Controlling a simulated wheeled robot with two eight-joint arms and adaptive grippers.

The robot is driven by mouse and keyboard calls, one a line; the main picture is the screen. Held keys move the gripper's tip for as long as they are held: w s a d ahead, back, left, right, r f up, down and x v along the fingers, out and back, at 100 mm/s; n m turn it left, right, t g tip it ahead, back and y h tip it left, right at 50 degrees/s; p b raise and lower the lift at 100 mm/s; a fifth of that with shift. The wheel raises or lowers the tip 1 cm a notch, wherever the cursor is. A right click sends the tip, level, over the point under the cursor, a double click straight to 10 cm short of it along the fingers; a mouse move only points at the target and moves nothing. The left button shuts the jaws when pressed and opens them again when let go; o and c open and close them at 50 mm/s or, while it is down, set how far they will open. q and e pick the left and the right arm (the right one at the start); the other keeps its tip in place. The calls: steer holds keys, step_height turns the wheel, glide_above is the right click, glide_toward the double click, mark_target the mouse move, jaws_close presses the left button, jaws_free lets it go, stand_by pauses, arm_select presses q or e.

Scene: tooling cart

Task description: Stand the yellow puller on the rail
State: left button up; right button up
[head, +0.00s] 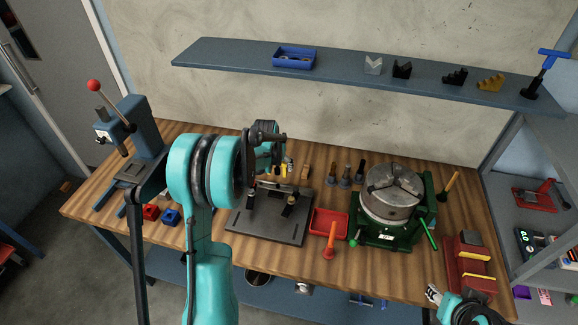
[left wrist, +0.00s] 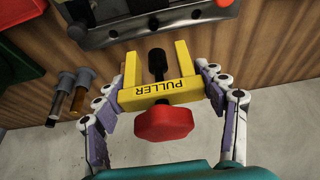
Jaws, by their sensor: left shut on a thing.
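The yellow puller (left wrist: 130,98) is a U-shaped yellow frame with a black screw and a red knob (left wrist: 164,122). In the left wrist view it sits between the two fingers of my left gripper (left wrist: 160,84), which is shut on its sides. Its yellow legs point away from my wrist. In the head view my left arm hides most of this gripper (head: 284,160), near the back of the bench. My right gripper (head: 434,293) shows only in part at the lower right. I cannot pick out the rail for certain; a grey metal fixture plate (head: 262,229) lies close by.
Several upright tools (head: 345,175) stand right of my left gripper. A red tray (head: 321,232) and a round chuck on a green base (head: 392,205) stand farther right. A blue press (head: 143,130) stands at the left. A shelf (head: 225,58) hangs above the bench.

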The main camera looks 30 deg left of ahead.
mark_target(277, 171)
arm_select(q)
steer(key=shift+f+b, duration=1.35)
steer(key=shift+f, duration=1)
steer(key=shift+b, duration=0.35)
steer(key=shift+f+b, duration=1.2)
stand_by(1.5)
steer(key=o, duration=1.9)
steer(key=shift+s, duration=0.1)
steer(key=shift+o, duration=0.6)
